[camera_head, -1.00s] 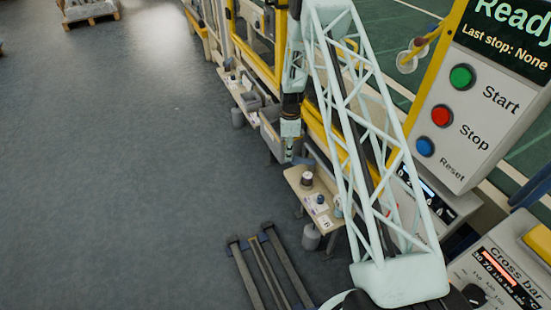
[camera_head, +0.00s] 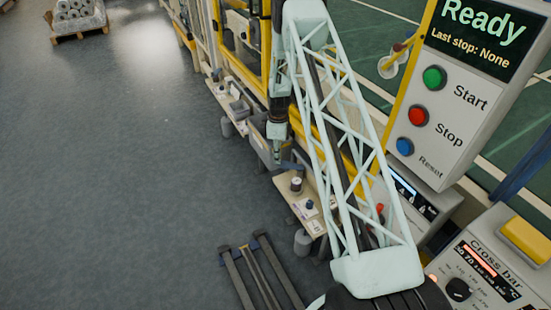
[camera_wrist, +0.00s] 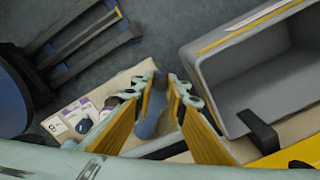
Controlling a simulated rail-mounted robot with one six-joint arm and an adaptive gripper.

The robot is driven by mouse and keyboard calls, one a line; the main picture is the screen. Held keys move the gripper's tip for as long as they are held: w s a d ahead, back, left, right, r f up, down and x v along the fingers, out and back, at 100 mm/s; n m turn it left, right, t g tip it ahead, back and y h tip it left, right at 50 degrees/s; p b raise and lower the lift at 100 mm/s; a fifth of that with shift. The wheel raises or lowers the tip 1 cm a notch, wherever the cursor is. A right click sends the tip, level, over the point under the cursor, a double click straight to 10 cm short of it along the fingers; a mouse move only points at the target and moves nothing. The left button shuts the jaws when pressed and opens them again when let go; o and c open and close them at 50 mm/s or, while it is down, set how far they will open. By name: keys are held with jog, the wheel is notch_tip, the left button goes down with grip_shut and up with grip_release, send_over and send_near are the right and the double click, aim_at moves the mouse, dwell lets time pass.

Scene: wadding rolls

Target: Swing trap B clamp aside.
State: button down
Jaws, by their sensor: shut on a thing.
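My gripper (camera_wrist: 164,82) shows in the wrist view with its two yellow-padded fingers drawn close together. A blue-grey rounded part (camera_wrist: 151,115) shows between the fingers, and they are shut on it. It may be the trap B clamp; no label on it can be read. In the head view my gripper (camera_head: 277,152) hangs low beside the machine line, with a small blue piece (camera_head: 291,166) at its tip. The clamp's pivot and the trap itself are hidden by the fingers and arm.
A grey open bin (camera_wrist: 250,75) stands close right of my fingers. A dark rail frame (camera_head: 262,275) lies on the floor. Open floor (camera_head: 120,180) spreads left.

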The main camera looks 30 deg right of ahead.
jog(key=shift+d, duration=0.1)
jog(key=c, duration=2.6)
grip_release()
jog(key=shift+o, duration=0.2)
jog(key=shift+r, duration=0.15)
notch_tip(320, 180, up, 12)
jog(key=shift+f, duration=0.2)
jog(key=shift+r, duration=0.15)
